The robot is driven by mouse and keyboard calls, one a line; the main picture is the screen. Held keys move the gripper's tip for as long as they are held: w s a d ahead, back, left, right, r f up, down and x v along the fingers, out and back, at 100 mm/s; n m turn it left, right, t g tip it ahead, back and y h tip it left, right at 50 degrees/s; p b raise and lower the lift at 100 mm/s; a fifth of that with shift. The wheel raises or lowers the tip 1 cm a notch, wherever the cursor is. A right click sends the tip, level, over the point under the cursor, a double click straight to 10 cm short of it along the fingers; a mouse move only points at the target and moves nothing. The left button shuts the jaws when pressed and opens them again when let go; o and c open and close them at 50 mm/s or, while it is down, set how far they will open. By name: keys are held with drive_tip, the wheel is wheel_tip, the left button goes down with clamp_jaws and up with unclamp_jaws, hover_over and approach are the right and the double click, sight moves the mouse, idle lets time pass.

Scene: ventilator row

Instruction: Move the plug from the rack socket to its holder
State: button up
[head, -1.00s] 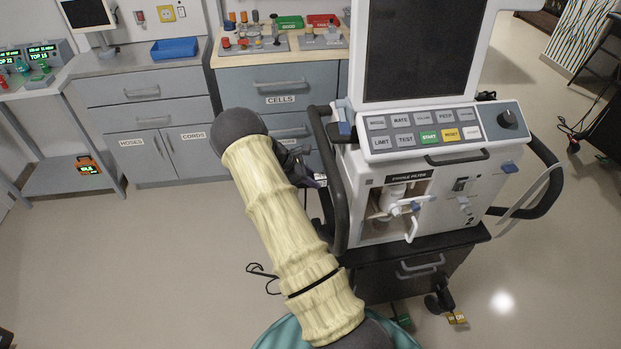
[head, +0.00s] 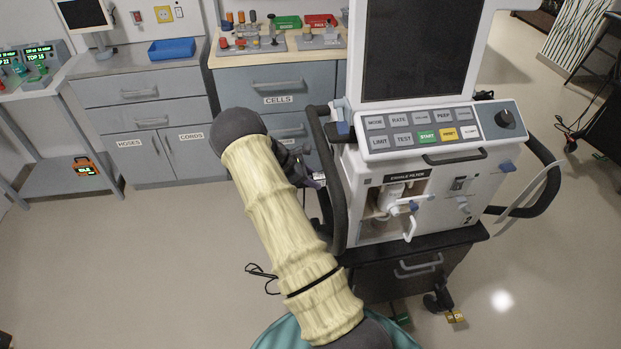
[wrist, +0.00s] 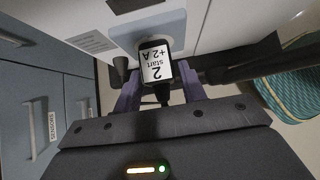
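The plug (wrist: 155,64) is a black block with a white label reading "2 start +2 A" in the wrist view. A dark lead leaves its near end. It stands in front of a grey-blue plate (wrist: 176,27) on a white housing; I cannot tell whether it is seated there. The purple fingers of my gripper (wrist: 160,80) lie one on each side of the plug. Whether they touch it is unclear. In the head view my gripper (head: 318,180) is beside the ventilator's (head: 400,190) left side, and the plug is hidden. I cannot identify the holder.
A black side handle (head: 334,190) of the ventilator stands close to my gripper. Grey cabinets (head: 160,120) and a bench with a blue bin (head: 173,49) are behind. Open floor (head: 130,260) lies to the left.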

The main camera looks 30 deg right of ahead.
drive_tip(key=shift+o, duration=1.3)
drive_tip(key=shift+a, duration=0.1)
drive_tip(key=shift+w, duration=0.1)
drive_tip(key=shift+w+a+r, duration=0.1)
drive_tip(key=shift+a+r, duration=0.15)
drive_tip(key=shift+a, duration=0.05)
drive_tip(key=v, duration=1.6)
drive_tip(key=shift+a+r+p, duration=0.15)
drive_tip(key=shift+a+p, duration=0.05)
drive_tip(key=shift+p, duration=0.2)
drive_tip(key=shift+w, duration=0.15)
